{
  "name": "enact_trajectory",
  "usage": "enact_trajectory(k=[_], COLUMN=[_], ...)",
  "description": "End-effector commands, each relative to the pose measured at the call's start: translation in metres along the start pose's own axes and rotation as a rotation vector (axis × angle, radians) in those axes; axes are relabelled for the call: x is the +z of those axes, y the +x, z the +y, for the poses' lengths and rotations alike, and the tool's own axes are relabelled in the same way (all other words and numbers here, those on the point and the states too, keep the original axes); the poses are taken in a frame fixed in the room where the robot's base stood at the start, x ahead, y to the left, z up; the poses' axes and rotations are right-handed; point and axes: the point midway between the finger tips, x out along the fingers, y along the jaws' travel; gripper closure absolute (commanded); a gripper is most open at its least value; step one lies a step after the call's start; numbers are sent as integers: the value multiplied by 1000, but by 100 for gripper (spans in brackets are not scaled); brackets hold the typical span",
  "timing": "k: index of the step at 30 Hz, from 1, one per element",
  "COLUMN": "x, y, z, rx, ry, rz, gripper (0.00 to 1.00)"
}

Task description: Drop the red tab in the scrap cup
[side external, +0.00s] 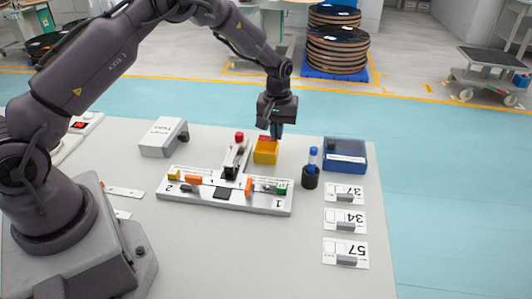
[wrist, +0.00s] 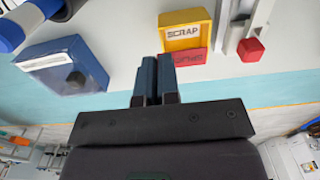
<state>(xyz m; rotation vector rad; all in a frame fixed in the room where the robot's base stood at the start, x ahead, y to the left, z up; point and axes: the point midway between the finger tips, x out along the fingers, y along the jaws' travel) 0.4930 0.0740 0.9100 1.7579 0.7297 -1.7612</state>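The scrap cup (side external: 265,154) is a yellow box right of the white station; in the wrist view its SCRAP label shows (wrist: 187,31). A flat red piece with lettering (wrist: 190,58), seemingly the red tab, lies along the cup's far edge. It also shows in the side view (side external: 265,138). I cannot tell whether it is inside the cup or on its rim. My gripper (side external: 276,134) points down just behind the cup. In the wrist view its blue fingers (wrist: 156,80) are together, with nothing visible between them, beside the red piece.
A red block (side external: 239,137) tops the station's slide (side external: 236,160). Right of the cup stand a blue-topped tube in a black holder (side external: 310,176) and a blue box (side external: 345,155). Number cards (side external: 344,221) lie at the right. A grey box (side external: 163,137) stands left. The table's front is clear.

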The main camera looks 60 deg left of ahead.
Motion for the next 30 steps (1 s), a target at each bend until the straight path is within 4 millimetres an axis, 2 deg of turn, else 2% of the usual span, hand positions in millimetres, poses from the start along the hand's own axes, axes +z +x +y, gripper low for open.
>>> enact_trajectory(k=[3, 9, 19, 23, 30], x=[0, 0, 0, 0, 0], y=[15, 29, 32, 31, 31], z=[0, 0, 0, 0, 0], rx=[0, 1, 1, 1, 1], ry=[0, 0, 0, 0, 0], rz=[0, 1, 1, 2, 2], gripper=[100, 100, 100, 70, 67])
